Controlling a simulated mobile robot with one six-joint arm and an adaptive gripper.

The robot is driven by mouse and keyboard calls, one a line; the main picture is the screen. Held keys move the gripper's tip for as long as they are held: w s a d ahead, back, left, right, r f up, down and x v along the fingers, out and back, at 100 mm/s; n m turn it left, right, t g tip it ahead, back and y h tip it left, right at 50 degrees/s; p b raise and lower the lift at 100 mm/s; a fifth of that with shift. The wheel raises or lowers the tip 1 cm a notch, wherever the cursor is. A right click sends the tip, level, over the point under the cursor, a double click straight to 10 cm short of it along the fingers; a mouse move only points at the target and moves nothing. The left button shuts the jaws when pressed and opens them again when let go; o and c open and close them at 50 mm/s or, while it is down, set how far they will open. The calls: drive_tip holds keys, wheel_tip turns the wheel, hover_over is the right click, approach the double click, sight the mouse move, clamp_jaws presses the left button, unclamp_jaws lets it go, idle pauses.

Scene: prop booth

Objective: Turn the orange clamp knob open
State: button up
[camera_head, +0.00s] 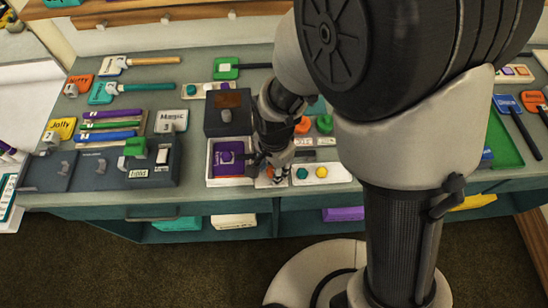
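A small orange part, which looks like the clamp knob (269,173), shows at the front edge of the bench, on a pale plate (263,183). My gripper (268,170) points down right over it, with its fingers around or beside it. The gripper hides most of the orange part. The fingers are too small and dark to tell whether they touch it or are closed on it. The knob's turn angle cannot be made out.
A white-rimmed tray (211,165) with purple parts is just left of my gripper. A white plate with teal and yellow buttons (321,172) is just right. Behind stand a dark box (214,123), an orange round piece (303,125) and a green one (324,124).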

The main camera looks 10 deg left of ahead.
drive_tip(key=c, duration=0.8)
